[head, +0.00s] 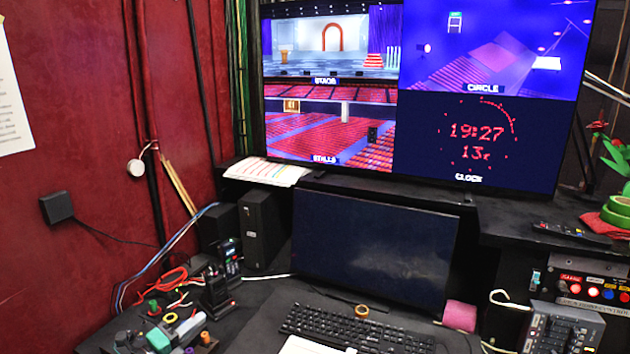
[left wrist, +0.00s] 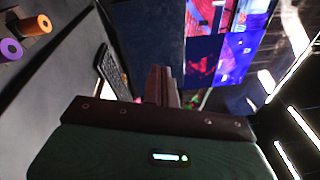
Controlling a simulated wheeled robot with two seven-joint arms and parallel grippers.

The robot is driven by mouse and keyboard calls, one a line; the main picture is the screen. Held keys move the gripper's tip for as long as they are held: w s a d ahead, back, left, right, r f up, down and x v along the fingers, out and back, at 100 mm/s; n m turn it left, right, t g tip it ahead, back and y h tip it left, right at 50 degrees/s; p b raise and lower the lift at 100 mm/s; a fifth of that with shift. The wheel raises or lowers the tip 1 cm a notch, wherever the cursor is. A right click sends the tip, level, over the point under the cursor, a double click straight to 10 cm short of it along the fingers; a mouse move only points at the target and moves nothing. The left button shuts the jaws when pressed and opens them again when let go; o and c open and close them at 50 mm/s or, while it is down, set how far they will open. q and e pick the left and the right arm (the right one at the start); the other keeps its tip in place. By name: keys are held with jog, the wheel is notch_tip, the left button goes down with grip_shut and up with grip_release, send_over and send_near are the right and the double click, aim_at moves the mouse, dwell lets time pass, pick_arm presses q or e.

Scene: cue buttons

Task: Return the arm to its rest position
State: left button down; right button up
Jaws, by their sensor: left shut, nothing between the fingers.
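My left gripper (left wrist: 164,86) shows in the left wrist view, with its dark fingers together and nothing between them. It points away from the camera toward the monitors and is clear of any object. No gripper or arm can be made out in the head view. The cue button panel (head: 592,291) is at the right edge of the head view, with a row of coloured buttons on its front. My right gripper is in neither view.
A large wall screen (head: 480,135) stands behind a dark monitor (head: 375,245). A keyboard (head: 355,330) lies on the desk and also shows in the left wrist view (left wrist: 112,72). Cables and small tools crowd the left side. A grey mixer (head: 563,328) sits below the button panel.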

pick_arm(q)
jog(key=s+a+f+n+g+y, duration=0.1)
jog(key=s+f+n+y, duration=0.3)
jog(key=s+n+y, duration=0.55)
jog(key=s+a+f+n+g+y, duration=0.15)
jog(key=s+f+n+y, duration=0.35)
jog(key=n, duration=0.7)
jog(key=s+d+f+n+g+h, duration=0.1)
jog(key=s+d+f+g+h, duration=0.15)
jog(key=s, duration=0.55)
jog(key=s+d+f+n+g+h, duration=0.1)
jog(key=s+d+f+n+g, duration=0.1)
jog(key=s+g, duration=0.35)
jog(key=s+d+f+n+g+h, duration=0.1)
jog(key=s+d+f+g, duration=0.15)
jog(key=s, duration=0.75)
jog(key=s+f+x, duration=0.1)
jog(key=s+x, duration=0.2)
jog(key=x, duration=0.7)
jog(key=s+x, duration=0.2)
jog(key=x, duration=0.9)
jog(key=s+a+f+x, duration=0.1)
jog(key=s+x, duration=0.2)
jog(key=x, duration=0.7)
jog(key=s+a+f+g, duration=0.1)
jog(key=s+a+f, duration=0.1)
jog(key=s+f, duration=1.6)
jog(key=shift+s+a+f+g, duration=0.2)
jog(key=shift+s+a+g, duration=0.2)
jog(key=shift+s, duration=0.05)
